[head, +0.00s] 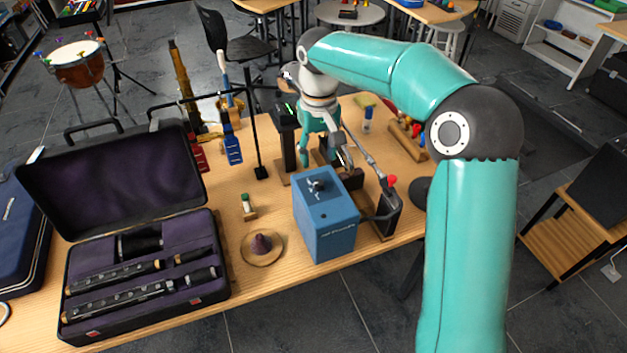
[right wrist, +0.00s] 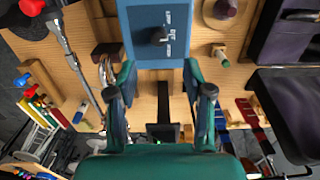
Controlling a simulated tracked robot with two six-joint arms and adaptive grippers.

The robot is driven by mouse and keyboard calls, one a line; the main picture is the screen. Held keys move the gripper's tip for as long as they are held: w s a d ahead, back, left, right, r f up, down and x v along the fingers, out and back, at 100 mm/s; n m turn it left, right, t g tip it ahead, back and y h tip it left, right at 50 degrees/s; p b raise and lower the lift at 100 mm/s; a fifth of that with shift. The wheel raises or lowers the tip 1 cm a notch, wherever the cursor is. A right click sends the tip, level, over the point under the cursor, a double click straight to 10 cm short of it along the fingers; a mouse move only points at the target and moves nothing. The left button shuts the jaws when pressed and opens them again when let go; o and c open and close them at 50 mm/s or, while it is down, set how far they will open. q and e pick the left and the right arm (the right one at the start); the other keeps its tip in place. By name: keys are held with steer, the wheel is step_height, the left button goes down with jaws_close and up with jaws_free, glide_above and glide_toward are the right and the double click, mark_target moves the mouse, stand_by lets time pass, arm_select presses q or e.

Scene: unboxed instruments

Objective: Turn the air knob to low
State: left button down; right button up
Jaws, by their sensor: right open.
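The air knob (head: 317,185) is a small dark knob on top of a blue box (head: 328,233) that stands near the table's front edge. In the right wrist view the knob (right wrist: 158,36) sits beside a column of small white markings, too small to read. I cannot tell which setting it points at. My right gripper (head: 320,154) is behind the box in the head view, with its fingers pointing down. In the right wrist view the gripper (right wrist: 161,93) is open and empty, its fingertips apart from the knob. My left gripper is not in view.
An open case (head: 195,296) with woodwind parts lies on the left of the table (head: 235,315). A brown cone on a disc (head: 262,247) and a small bottle (head: 248,207) stand left of the box. A red-tipped metal arm (head: 376,166) and dark block are close on its right.

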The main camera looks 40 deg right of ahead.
mark_target(318, 181)
step_height(318, 181, down, 8)
steer(key=shift+f, duration=0.1)
stand_by(0.4)
